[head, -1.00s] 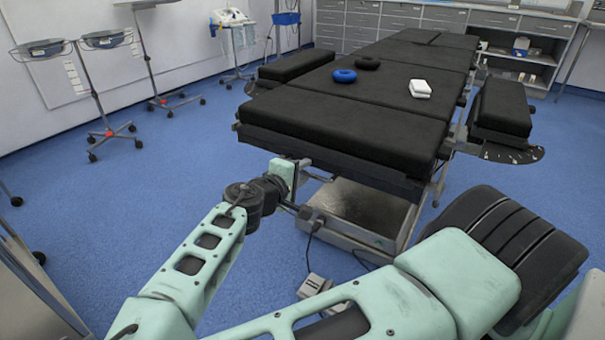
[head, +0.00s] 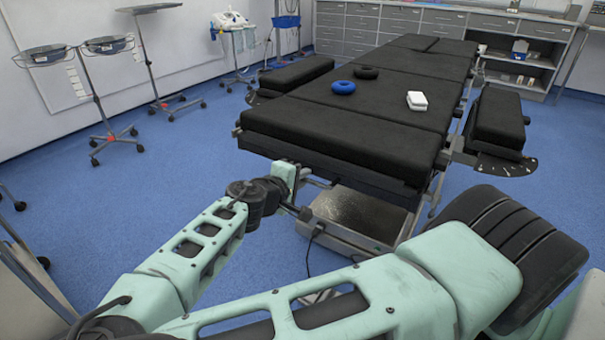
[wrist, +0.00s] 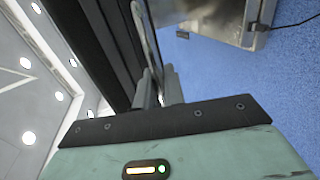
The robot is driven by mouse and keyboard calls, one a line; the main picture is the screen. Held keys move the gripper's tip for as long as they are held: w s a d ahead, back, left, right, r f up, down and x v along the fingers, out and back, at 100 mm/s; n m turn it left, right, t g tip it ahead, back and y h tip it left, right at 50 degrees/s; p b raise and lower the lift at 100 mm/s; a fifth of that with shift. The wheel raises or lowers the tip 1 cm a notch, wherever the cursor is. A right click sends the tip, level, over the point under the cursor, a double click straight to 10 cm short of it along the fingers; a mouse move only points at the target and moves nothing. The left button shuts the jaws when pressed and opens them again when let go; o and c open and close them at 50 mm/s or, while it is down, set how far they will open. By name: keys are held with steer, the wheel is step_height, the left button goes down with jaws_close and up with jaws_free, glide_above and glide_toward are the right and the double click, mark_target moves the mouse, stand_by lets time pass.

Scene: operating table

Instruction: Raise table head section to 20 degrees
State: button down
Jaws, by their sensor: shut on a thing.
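The operating table (head: 395,90) has black padded sections. Its near end section (head: 340,138) faces me, but I cannot tell whether this is the head section, and its angle is hard to read. My gripper (head: 305,177) is at the left of this section's front edge, just under the pad. In the wrist view, my gripper (wrist: 160,92) has its two grey fingers around a thin pale metal bar (wrist: 146,38) beside the black underside of the section. It is shut on this bar. The contact is partly hidden by the gripper body.
A blue ring (head: 343,87), a black ring (head: 367,72) and a white pad (head: 416,100) lie on the table. Padded side boards (head: 497,118) flank it. The table's metal base (head: 355,215) stands below. Wheeled stands (head: 105,105) are at left; the blue floor (head: 190,150) between is clear.

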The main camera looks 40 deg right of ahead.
steer(key=shift+g+y, duration=0.3)
steer(key=shift+y, duration=0.5)
step_height(320, 180, up, 6)
steer(key=p, duration=0.7)
steer(key=shift+r, duration=0.25)
steer(key=shift+r+p, duration=0.6)
steer(key=shift+p, duration=0.1)
steer(key=c, duration=1.6)
jaws_free()
steer(key=shift+f, duration=0.15)
steer(key=p+v, duration=0.1)
steer(key=v, duration=1.6)
steer(key=shift+s+a, duration=0.1)
steer(key=shift+a, duration=0.05)
